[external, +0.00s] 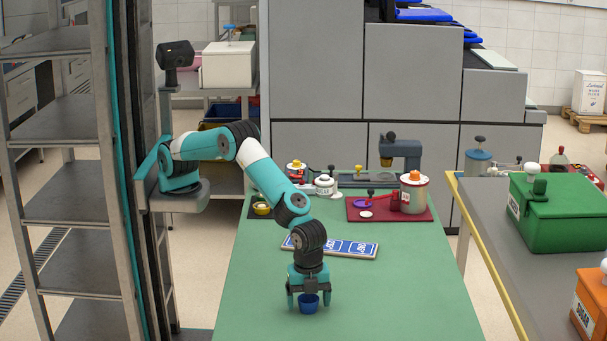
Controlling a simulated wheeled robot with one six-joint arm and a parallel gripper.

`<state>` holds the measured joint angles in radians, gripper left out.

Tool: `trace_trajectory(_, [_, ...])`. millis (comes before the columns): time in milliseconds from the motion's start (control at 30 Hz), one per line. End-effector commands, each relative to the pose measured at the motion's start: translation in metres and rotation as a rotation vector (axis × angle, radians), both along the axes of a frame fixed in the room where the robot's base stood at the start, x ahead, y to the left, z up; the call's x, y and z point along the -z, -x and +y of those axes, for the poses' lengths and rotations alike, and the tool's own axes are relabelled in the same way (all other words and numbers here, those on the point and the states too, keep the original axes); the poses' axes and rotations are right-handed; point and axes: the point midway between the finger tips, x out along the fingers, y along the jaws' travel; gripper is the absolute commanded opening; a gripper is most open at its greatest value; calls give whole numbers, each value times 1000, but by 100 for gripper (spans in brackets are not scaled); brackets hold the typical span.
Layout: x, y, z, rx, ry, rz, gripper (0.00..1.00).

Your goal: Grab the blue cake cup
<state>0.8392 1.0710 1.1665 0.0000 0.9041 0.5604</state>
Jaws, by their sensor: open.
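The blue cake cup (309,304) is a small blue cup on the green table top (395,290), near its front. My gripper (308,300) points straight down over the cup. Its two teal fingers are spread, one on the left and one on the right of the cup. The fingers look apart from the cup's sides, with its rim just below the gripper's palm. Whether either finger touches the cup cannot be told from this view.
A blue and white sign board (345,248) lies behind my gripper. A red tray (405,215) with a canister (414,192) and small items stands further back. A side table at right holds a green box (560,212) and an orange box (592,300). The table's front right is clear.

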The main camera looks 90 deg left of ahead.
Motion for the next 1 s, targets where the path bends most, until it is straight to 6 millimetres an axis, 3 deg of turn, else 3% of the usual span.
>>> trace_trajectory(167, [0,0,0,0,1,0,80])
trace_trajectory(300, [0,0,0,0,0,0,48])
trace_trajectory(400, [0,0,0,0,0,0,31])
trace_trajectory(767, [-5,0,0,0,1,-1,31])
trace_trajectory(1000, [-39,-1,-1,0,3,-4,31])
